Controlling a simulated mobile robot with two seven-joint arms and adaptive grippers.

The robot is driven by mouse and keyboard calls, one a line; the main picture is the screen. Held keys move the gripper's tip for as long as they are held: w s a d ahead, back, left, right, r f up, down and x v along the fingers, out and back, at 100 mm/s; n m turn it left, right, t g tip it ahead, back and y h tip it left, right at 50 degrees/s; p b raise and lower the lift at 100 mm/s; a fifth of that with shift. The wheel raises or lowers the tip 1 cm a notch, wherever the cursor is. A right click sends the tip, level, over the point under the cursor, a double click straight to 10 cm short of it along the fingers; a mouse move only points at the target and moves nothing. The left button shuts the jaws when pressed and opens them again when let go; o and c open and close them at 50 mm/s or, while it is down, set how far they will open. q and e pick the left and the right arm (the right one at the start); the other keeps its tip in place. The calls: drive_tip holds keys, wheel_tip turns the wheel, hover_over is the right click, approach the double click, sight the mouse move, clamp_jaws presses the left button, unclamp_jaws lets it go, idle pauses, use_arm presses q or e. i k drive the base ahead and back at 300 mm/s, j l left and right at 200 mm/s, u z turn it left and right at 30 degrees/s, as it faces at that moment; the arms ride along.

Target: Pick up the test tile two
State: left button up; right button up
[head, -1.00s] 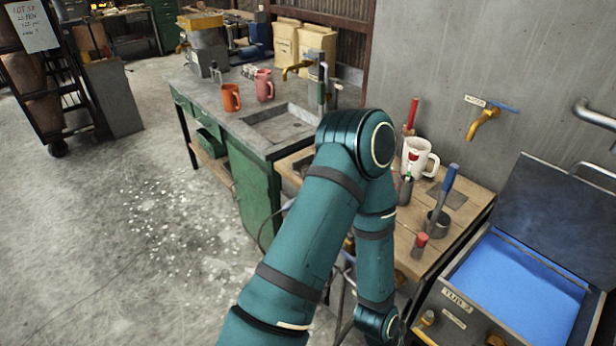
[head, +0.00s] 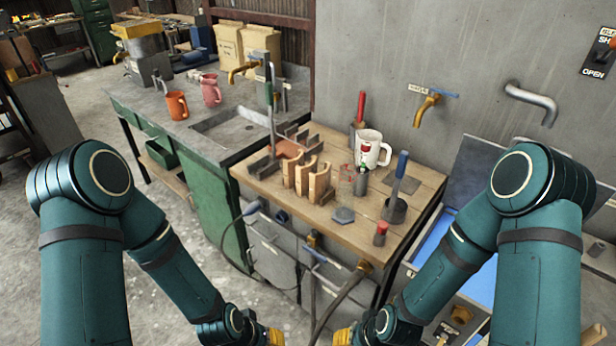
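No label marks test tile two, so I cannot tell which piece it is. On the wooden bench (head: 415,215) in the head view, a flat grey hexagonal piece (head: 343,214) lies near the front edge. Behind it stand several upright tan pieces with curved notches (head: 306,180). A flat terracotta piece (head: 287,149) lies among grey upright plates farther back. My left gripper (head: 275,337) and my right gripper (head: 344,337) show only as yellow parts at the bottom edge, low in front of the bench. Their fingertips are cut off.
A sink counter with an orange mug (head: 176,105) and a pink mug (head: 210,90) adjoins behind. A blue-lined bin is at right.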

sight(302, 173)
drive_tip(key=i+l+z, duration=0.1)
drive_tip(key=z, duration=1.2)
drive_tip(key=u, duration=1.35)
drive_tip(key=z, duration=0.9)
drive_tip(key=j+z, duration=0.85)
drive_tip(key=z, duration=0.15)
drive_tip(key=j+z, duration=0.2)
drive_tip(key=j, duration=0.25)
drive_tip(key=k+j+z, duration=0.25)
drive_tip(key=j, duration=0.2)
drive_tip(key=i+j, duration=0.05)
